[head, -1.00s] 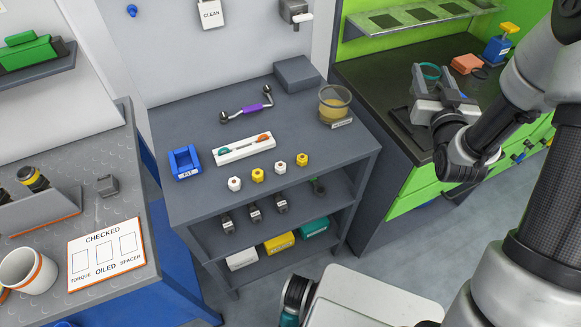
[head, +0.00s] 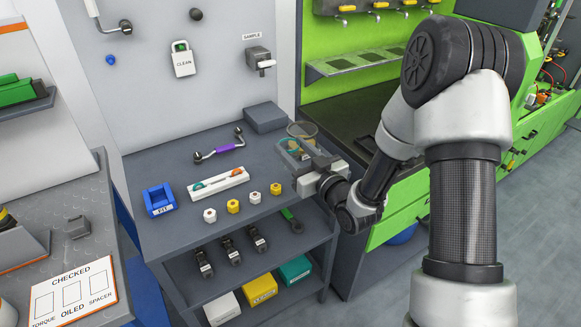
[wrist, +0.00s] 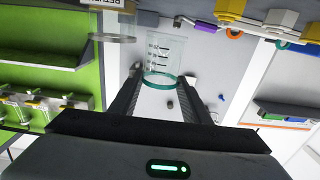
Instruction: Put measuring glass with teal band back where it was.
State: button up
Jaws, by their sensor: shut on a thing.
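The measuring glass with the teal band (wrist: 161,80) is clear, with dark graduation marks, and sits between my gripper's fingers in the wrist view. My gripper (head: 306,159) is shut on it. In the head view the measuring glass (head: 290,149) is at the right side of the grey cart top (head: 217,158), partly hidden by my gripper. It overlaps a wider glass beaker (head: 303,129) behind it in the picture. I cannot tell whether the measuring glass touches the cart top.
White and yellow hex pieces (head: 233,206) stand along the cart's front edge. A white rack (head: 218,184), a purple-handled tool (head: 220,149), a blue tray (head: 159,200) and a grey block (head: 265,117) are also on the cart. A green bench (head: 400,182) stands right.

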jog(key=shift+f, duration=2.2)
jog(key=shift+b, duration=0.35)
jog(key=shift+f, duration=0.2)
jog(key=o, duration=1.1)
jog(key=shift+r, duration=0.1)
